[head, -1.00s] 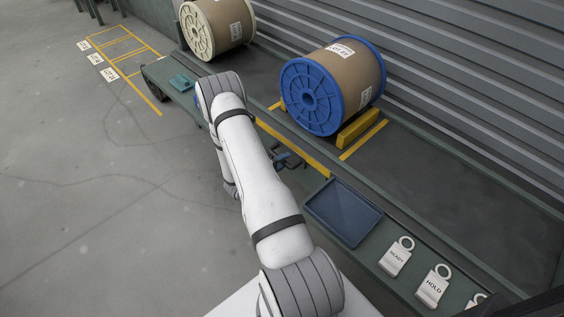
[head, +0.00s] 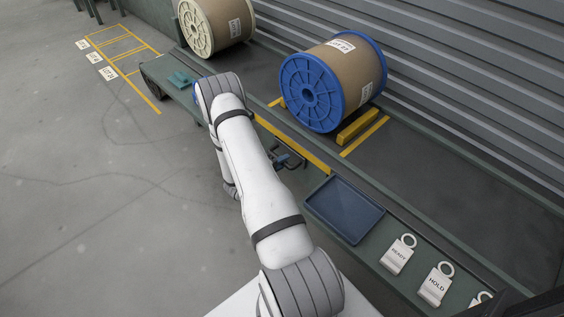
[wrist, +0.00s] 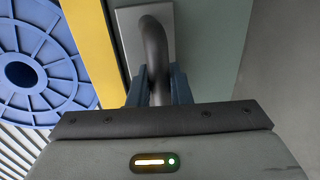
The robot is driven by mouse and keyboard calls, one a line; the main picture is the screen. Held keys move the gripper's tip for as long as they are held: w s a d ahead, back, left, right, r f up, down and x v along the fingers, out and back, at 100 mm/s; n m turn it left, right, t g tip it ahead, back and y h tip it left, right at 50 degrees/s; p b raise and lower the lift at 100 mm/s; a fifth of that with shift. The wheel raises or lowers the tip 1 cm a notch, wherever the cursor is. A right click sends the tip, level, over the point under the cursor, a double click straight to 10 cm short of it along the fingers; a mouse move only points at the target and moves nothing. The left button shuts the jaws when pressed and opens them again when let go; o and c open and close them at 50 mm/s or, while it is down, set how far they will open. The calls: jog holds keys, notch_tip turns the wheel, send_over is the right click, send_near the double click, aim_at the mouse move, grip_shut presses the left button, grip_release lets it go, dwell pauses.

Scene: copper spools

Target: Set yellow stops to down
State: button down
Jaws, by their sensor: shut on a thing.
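My gripper (head: 287,158) is at the front edge of the green bench, below the blue spool, partly hidden by my arm. In the wrist view my gripper (wrist: 160,88) is shut on a dark bent handle (wrist: 155,45), which stands in front of a pale grey plate (wrist: 130,25). A long yellow bar (head: 300,146) runs along the bench's front edge below the spool; it also shows left of the handle in the wrist view (wrist: 92,45). A short yellow block (head: 357,126) stands against the right side of the blue-flanged spool (head: 340,80).
A cream-flanged spool (head: 215,25) stands further back on the bench. A blue tray (head: 344,210) and white tags reading READY (head: 398,256) and HOLD (head: 435,286) lie right of my gripper. The floor at left is open, with yellow-marked bays (head: 120,55).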

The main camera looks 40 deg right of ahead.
notch_tip(320, 180, down, 5)
jog(key=b, duration=0.3)
jog(key=shift+r, duration=0.1)
jog(key=shift+s, duration=0.1)
jog(key=c, duration=1.4)
grip_release()
jog(key=shift+c, duration=0.2)
jog(key=shift+o, duration=0.3)
jog(key=p+v, duration=0.1)
jog(key=v, duration=0.6)
jog(key=shift+a+p, duration=0.3)
jog(key=shift+a, duration=0.1)
